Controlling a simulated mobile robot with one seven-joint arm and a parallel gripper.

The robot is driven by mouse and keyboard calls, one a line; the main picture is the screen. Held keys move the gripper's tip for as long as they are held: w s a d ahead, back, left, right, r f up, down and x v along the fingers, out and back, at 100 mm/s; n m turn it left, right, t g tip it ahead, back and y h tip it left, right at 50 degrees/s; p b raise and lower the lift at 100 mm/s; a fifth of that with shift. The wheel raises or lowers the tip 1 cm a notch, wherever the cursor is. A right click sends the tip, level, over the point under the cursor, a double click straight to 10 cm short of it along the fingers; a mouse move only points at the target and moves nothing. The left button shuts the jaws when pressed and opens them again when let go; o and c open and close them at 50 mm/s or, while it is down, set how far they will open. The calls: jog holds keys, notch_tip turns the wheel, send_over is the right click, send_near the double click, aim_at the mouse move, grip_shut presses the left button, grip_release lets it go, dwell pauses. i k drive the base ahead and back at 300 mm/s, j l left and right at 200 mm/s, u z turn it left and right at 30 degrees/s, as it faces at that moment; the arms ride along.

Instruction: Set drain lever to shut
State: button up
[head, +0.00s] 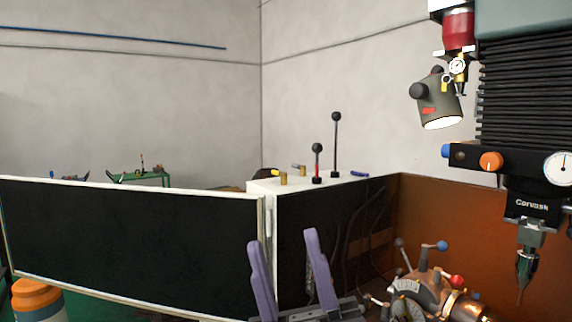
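No lever carries a readable label, so I cannot tell which is the drain lever. Two upright black-knobbed levers stand on the white cabinet top: a short one with a red section (317,162) and a taller dark one (336,145). Beside them are small brass fittings (283,177), one with a short sideways handle (299,167), and a small blue handle (360,174) lies to the right. My gripper (283,239) has two purple fingers spread apart, with nothing between them. It shows in front of the cabinet, below the levers in the picture.
A black panel with a white frame (130,245) spans the left. A chuck with ball-ended handles (425,285) sits at lower right, under a machine head with a pointed tool (525,265). A lamp (437,105) hangs above. An orange-topped container (36,297) stands at lower left.

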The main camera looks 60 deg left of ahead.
aim_at(317, 148)
jog(key=u, duration=1.55)
jog(key=i+j+z, duration=0.3)
jog(key=i+j, duration=0.45)
